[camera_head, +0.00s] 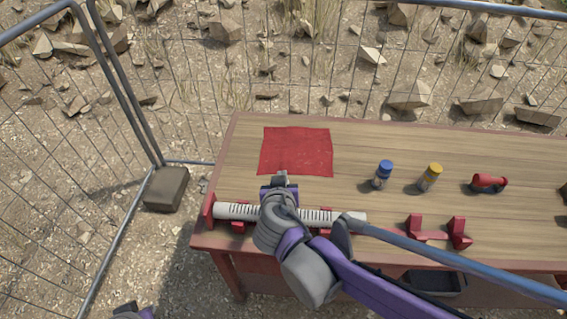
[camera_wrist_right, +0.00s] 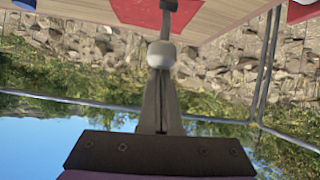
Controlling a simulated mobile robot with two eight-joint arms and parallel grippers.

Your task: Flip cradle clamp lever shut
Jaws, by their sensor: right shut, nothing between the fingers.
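A white slotted tube (camera_head: 236,211) lies in a red cradle (camera_head: 209,211) along the table's front left edge. My right gripper (camera_head: 280,180) is over the tube's middle, with my wrist and forearm hiding part of the tube and cradle. In the right wrist view the gripper (camera_wrist_right: 161,72) is shut, its fingers together and empty. A pale rounded knob (camera_wrist_right: 161,52) on a grey stem (camera_wrist_right: 167,18) shows at the fingertips; it may be the clamp lever's end. I cannot tell whether they touch. The lever's position is unclear in the head view. Only a piece of my left arm shows at bottom left.
A red cloth (camera_head: 296,151) lies behind the tube on the wooden table (camera_head: 350,146). To the right stand a blue-capped bottle (camera_head: 382,175), a yellow-capped bottle (camera_head: 430,177), a red object (camera_head: 488,183) and a red bracket (camera_head: 457,232). A wire fence (camera_head: 125,85) runs around.

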